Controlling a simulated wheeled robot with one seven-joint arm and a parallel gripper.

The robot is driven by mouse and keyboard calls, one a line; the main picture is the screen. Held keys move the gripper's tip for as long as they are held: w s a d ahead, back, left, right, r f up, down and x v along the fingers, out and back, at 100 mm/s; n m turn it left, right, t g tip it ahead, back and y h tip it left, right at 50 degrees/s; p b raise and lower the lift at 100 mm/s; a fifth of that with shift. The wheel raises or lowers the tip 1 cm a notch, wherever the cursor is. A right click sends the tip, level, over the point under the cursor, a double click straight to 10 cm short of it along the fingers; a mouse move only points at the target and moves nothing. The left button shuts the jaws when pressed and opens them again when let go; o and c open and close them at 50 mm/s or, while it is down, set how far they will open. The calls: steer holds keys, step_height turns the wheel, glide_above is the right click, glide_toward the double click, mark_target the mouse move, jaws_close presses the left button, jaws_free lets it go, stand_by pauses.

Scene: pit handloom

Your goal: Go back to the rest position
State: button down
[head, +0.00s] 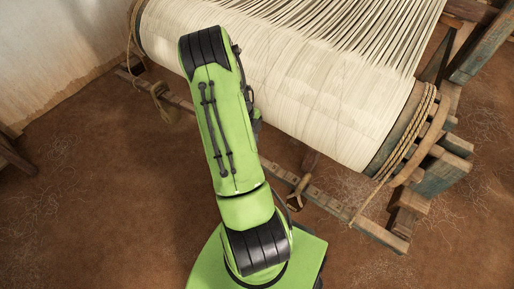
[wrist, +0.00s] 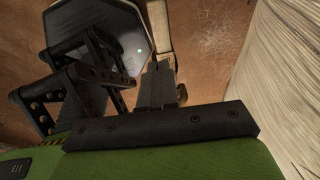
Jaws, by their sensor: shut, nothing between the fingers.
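My gripper (wrist: 92,80) shows in the wrist view as black, perforated finger links beside a dark mounting bar. It is shut and empty. In the head view the gripper is hidden behind my green arm, which stands raised and folded in front of the loom. The loom's warp beam (head: 290,75), wound with cream threads, lies just beyond the arm. The same cream threads (wrist: 285,75) fill the right side of the wrist view, beside the gripper and apart from it.
A wooden rail (head: 325,203) runs low along the loom's near side, with rope on the beam's end (head: 408,130). Timber posts (head: 440,170) stand at the right. A plaster wall (head: 60,50) rises at upper left. The earthen floor (head: 90,200) is open at left.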

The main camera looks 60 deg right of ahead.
steer(key=shift+v, duration=1.05)
steer(key=shift+w+a, duration=0.15)
steer(key=shift+w, duration=0.05)
steer(key=w+a+r+n+t+p, duration=0.15)
steer(key=w+a+r+n, duration=0.25)
steer(key=a+r+n, duration=0.5)
steer(key=w+a+r+n+t+p, duration=0.15)
steer(key=w+a+r+n, duration=0.35)
steer(key=r, duration=0.6)
steer(key=s+a+r+n+t, duration=0.1)
steer(key=s+a+r+n, duration=0.3)
steer(key=a+n, duration=0.2)
steer(key=s+a+r+n+t+p, duration=0.1)
steer(key=s+a+r+n+t, duration=0.1)
steer(key=s+a+r+n, duration=0.2)
steer(key=s+a+r+n+t+p, duration=0.1)
steer(key=s+a+r+n, duration=0.3)
steer(key=a+n, duration=0.5)
steer(key=r+n+t, duration=0.1)
steer(key=n, duration=0.3)
steer(key=shift+n+y, duration=0.3)
